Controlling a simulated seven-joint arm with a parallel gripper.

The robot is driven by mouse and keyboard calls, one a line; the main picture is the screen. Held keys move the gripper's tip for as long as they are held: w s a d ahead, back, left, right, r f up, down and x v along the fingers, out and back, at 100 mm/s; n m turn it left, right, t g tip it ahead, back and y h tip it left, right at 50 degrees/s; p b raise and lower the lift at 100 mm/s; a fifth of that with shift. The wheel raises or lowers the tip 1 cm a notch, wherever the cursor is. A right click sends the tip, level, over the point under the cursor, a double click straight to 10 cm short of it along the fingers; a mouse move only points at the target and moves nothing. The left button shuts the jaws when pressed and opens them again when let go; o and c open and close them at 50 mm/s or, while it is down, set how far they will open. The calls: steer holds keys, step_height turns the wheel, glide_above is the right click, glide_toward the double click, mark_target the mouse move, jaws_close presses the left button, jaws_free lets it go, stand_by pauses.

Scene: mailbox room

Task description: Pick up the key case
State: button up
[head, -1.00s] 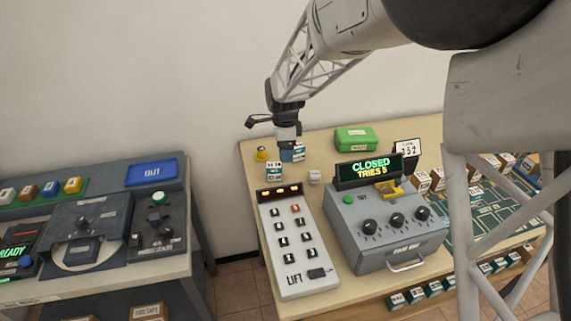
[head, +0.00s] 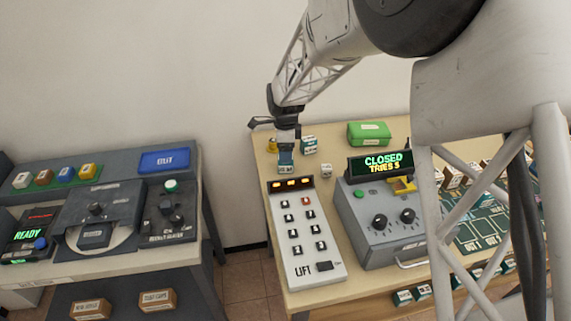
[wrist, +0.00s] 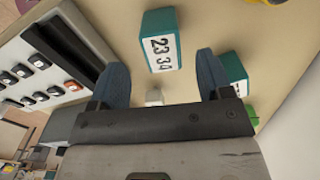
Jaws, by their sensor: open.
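A green case (head: 369,133) with a pale label lies at the back of the right table. It fits the key case best, but I cannot read its label. My gripper (head: 287,150) is to the left of it, above a small teal-and-white block (head: 285,165). In the wrist view, my gripper (wrist: 161,62) is open and empty, its two blue fingers apart. The block marked 23 34 (wrist: 160,42) shows beyond the gap between the fingertips. A bit of green (wrist: 251,115), perhaps the case, shows at the right finger's side.
A second teal block (head: 308,145), a white cube (head: 327,170) and a yellow object (head: 271,146) stand close by. The lift panel (head: 302,235) and a grey box reading CLOSED (head: 372,230) are in front. A gap separates the left desk (head: 100,262).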

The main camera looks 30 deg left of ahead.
mark_target(283, 168)
steer(key=shift+f, duration=0.2)
steer(key=shift+w+f, duration=0.1)
steer(key=shift+f, duration=2.4)
steer(key=c, duration=1)
